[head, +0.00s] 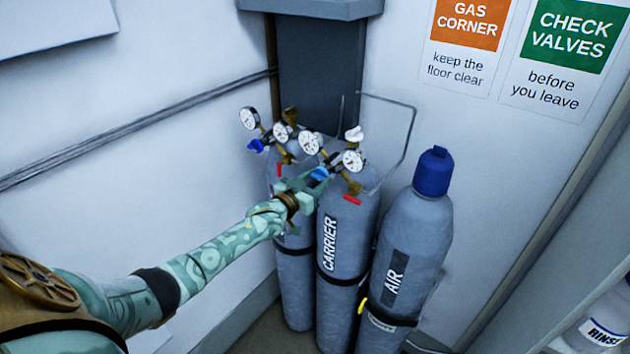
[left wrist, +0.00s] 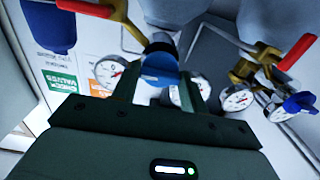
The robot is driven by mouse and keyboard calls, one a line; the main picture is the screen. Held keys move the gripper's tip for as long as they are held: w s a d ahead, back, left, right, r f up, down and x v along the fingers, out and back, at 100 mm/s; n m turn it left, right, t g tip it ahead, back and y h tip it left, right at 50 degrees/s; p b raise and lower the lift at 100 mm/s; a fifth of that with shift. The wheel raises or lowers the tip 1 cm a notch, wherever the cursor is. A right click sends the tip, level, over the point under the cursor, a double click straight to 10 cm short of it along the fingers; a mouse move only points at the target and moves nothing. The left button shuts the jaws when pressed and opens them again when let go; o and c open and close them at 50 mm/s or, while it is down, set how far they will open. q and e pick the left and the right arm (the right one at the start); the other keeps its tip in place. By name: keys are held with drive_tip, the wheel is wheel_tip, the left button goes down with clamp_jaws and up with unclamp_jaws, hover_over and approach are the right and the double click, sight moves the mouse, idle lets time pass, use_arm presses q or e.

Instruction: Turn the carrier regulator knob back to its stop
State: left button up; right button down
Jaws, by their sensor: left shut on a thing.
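The carrier cylinder (head: 350,262), grey with a black CARRIER label, stands in the middle of the three cylinders in the head view. Its regulator has two white dial gauges (head: 352,160) on brass fittings and a blue knob (head: 320,173) on the near side. My left gripper (head: 312,180) reaches in from the left and is shut on this blue knob. In the left wrist view, the knob (left wrist: 160,70) sits between the two fingers, with gauges (left wrist: 110,71) close behind it. The needle readings are too small to tell. My right gripper is in neither view.
Left of it stands another cylinder (head: 294,275) with its own gauges and blue knob (head: 257,145). The AIR cylinder (head: 415,245), with a blue cap, stands at the right. Red levers (head: 352,199) sit close to the regulators.

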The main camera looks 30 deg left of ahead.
use_arm(q)
drive_tip(key=shift+f, duration=0.1)
drive_tip(key=o, duration=1)
drive_tip(key=shift+s, duration=0.35)
drive_tip(key=s, duration=0.5)
drive_tip(key=s+a+b, duration=0.1)
drive_tip(key=s, duration=0.4)
drive_tip(key=s+b, duration=0.1)
drive_tip(key=s, duration=0.4)
drive_tip(key=shift+s+a, duration=0.15)
drive_tip(key=shift+s, duration=0.15)
